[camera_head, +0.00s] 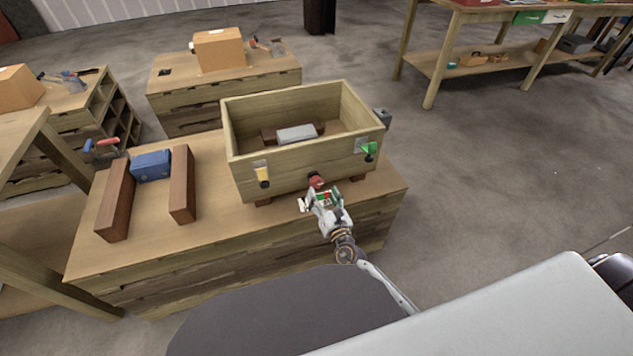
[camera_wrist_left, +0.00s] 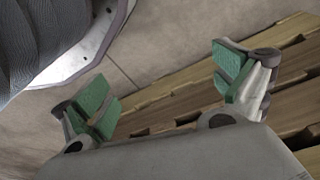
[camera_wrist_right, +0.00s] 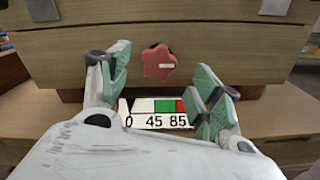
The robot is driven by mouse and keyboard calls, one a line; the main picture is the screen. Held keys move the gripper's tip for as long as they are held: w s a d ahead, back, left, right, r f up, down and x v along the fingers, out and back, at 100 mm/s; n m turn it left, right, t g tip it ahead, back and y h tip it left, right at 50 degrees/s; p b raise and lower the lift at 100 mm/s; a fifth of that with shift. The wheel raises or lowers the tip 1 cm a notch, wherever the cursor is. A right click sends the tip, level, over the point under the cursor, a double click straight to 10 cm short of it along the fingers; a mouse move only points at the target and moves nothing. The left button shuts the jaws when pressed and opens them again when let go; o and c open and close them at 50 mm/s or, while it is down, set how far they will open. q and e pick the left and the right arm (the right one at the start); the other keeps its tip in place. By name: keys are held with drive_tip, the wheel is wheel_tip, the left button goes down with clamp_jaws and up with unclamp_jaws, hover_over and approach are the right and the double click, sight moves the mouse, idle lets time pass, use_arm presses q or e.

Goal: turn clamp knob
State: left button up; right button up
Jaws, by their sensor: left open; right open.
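A red lobed clamp knob (camera_wrist_right: 158,63) sits on the front of a wooden box in the right wrist view. It also shows in the head view (camera_head: 316,181), low on the box front. My right gripper (camera_wrist_right: 160,85) is open, its green-padded fingers on either side and a little below the knob, apart from it. A scale plate (camera_wrist_right: 157,113) marked 0, 45, 85 with white, green and red bands lies below the knob, between the fingers. My left gripper (camera_wrist_left: 165,95) is open and empty in the left wrist view, over the floor and wooden planks.
The wooden box (camera_head: 300,172) stands on a workbench (camera_head: 190,240) with a yellow handle (camera_head: 263,177) and a green one (camera_head: 369,150) on its front. Two brown blocks (camera_head: 117,200) (camera_head: 182,185) and a blue object (camera_head: 151,165) lie left of it.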

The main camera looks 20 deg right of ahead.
sight(318, 184)
drive_tip(key=shift+w, duration=1.75)
drive_tip(key=shift+w+a, duration=0.1)
drive_tip(key=shift+w, duration=1.2)
use_arm(q)
drive_tip(key=shift+d+r, duration=0.25)
drive_tip(key=shift+r, duration=0.75)
use_arm(e)
drive_tip(key=shift+w, duration=0.35)
use_arm(q)
drive_tip(key=shift+s, duration=0.1)
use_arm(e)
drive_tip(key=c, duration=1)
use_arm(q)
drive_tip(key=shift+w+b, duration=0.3)
drive_tip(key=shift+w, duration=0.2)
use_arm(e)
drive_tip(key=shift+c, duration=0.2)
